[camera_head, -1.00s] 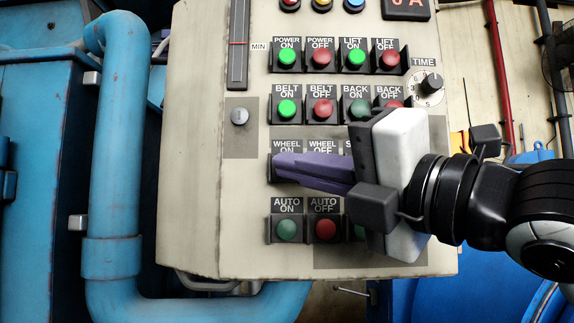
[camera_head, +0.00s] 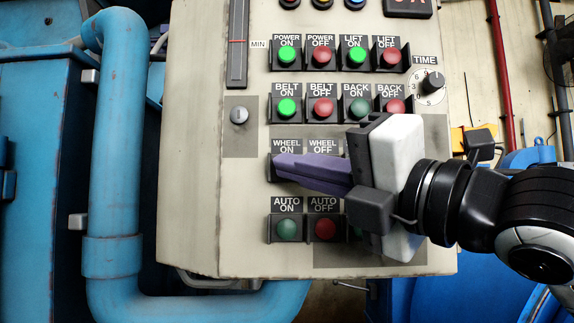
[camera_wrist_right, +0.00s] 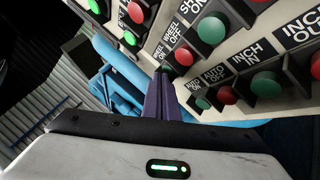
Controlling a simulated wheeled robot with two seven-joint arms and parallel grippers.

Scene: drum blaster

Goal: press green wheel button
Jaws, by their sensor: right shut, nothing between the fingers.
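The control panel (camera_head: 205,180) fills the middle of the head view. The WHEEL ON label (camera_head: 286,146) shows in the second row from the bottom; its button is hidden there behind my right gripper's fingers. My right gripper (camera_head: 279,166) is shut and empty, its purple fingers pointing left across the wheel row with the tips at the WHEEL ON housing. In the right wrist view, the fingertips (camera_wrist_right: 164,78) are right beside a small dark green button (camera_wrist_right: 168,68), partly hidden. I cannot tell whether they touch it. The red WHEEL OFF button (camera_wrist_right: 183,56) is next to it. My left gripper is out of view.
The AUTO ON button (camera_head: 286,229) and AUTO OFF button (camera_head: 325,229) sit just below the fingers. The lit green BELT ON button (camera_head: 287,108) is above. A blue pipe (camera_head: 118,160) runs left of the panel.

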